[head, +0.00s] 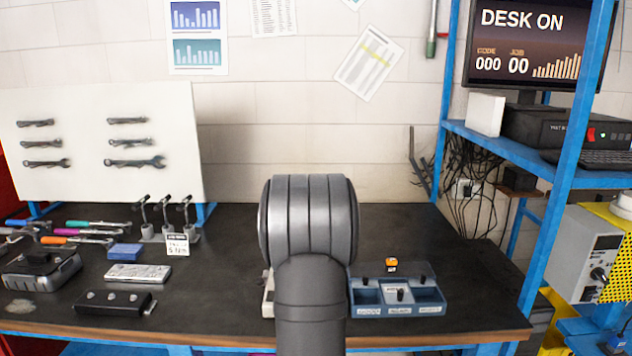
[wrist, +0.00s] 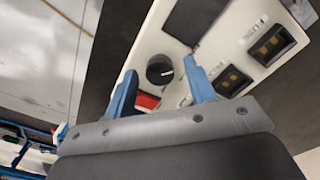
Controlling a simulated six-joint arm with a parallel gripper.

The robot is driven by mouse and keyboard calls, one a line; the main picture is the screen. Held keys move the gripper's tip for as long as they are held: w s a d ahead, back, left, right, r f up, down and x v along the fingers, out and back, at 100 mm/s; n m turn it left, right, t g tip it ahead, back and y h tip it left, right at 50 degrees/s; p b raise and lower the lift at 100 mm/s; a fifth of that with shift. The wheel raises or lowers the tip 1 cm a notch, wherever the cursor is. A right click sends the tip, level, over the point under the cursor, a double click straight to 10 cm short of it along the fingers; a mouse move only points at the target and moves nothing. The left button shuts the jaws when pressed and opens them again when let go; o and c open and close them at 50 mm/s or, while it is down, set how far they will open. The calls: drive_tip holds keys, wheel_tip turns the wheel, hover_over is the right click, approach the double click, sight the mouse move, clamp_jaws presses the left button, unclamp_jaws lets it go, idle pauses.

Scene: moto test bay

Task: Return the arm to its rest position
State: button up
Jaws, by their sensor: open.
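My gripper (wrist: 160,66) shows in the wrist view with its two blue fingers apart and nothing held between them. Beyond the fingertips is a white panel (wrist: 222,50) with a round black knob (wrist: 159,70), a red part (wrist: 147,101) and dark sockets with yellowish insides (wrist: 271,44). The left finger partly covers the red part. I cannot tell the exact gap between the fingers and the panel. In the head view my arm stands upright at the middle and hides my gripper and most of the white panel.
A blue tray (head: 399,312) with compartments sits right of my arm, with a small orange-and-black item (head: 391,265) behind it. Tools, a black box (head: 115,303) and a metal bar (head: 137,274) lie left. A blue shelf post (head: 567,150) rises right. The dark bench (head: 215,300) has clear room left of my arm.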

drive_tip(key=shift+m, duration=1.7)
drive_tip(key=shift+c, duration=0.3)
